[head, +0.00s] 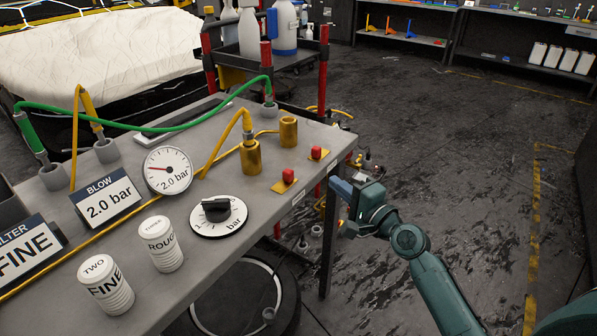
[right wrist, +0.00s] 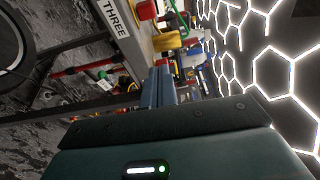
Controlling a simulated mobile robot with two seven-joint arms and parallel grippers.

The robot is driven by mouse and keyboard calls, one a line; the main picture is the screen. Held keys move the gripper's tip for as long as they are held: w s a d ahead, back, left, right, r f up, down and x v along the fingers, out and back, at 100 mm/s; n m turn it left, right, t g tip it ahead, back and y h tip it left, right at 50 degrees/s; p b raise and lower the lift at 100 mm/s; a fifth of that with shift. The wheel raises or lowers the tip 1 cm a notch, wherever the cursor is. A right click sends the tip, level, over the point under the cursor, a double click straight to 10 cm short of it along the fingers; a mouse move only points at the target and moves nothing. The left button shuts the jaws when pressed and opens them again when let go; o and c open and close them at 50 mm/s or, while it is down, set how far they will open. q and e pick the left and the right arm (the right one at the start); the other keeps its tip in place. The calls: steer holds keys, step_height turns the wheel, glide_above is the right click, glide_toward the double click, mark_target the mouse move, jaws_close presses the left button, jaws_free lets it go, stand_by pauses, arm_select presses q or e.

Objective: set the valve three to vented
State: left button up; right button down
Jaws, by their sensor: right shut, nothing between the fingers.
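In the right wrist view, a white label reading THREE (right wrist: 115,16) sits on the table edge, close to a red knob (right wrist: 147,10). My right gripper (head: 341,187) is shut and empty, just off the table's right edge, apart from both knobs. My left gripper is not in view.
The grey table (head: 190,205) holds a gauge (head: 168,170), a black dial (head: 217,212), two white canisters, brass fittings and green and yellow hoses. A trolley with bottles (head: 283,28) stands behind. Dark floor (head: 450,140) is open to the right.

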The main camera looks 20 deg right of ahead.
mark_target(284, 176)
steer(key=x, duration=1)
steer(key=shift+w+a, duration=0.15)
steer(key=shift+s+a+r+p, duration=0.1)
steer(key=shift+s+a+p, duration=0.65)
steer(key=shift+s+a, duration=0.6)
steer(key=shift+a, duration=0.1)
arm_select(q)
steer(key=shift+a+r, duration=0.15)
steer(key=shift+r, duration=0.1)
arm_select(e)
steer(key=s+a+p, duration=0.2)
steer(key=shift+a, duration=0.3)
steer(key=shift+s+a, duration=0.2)
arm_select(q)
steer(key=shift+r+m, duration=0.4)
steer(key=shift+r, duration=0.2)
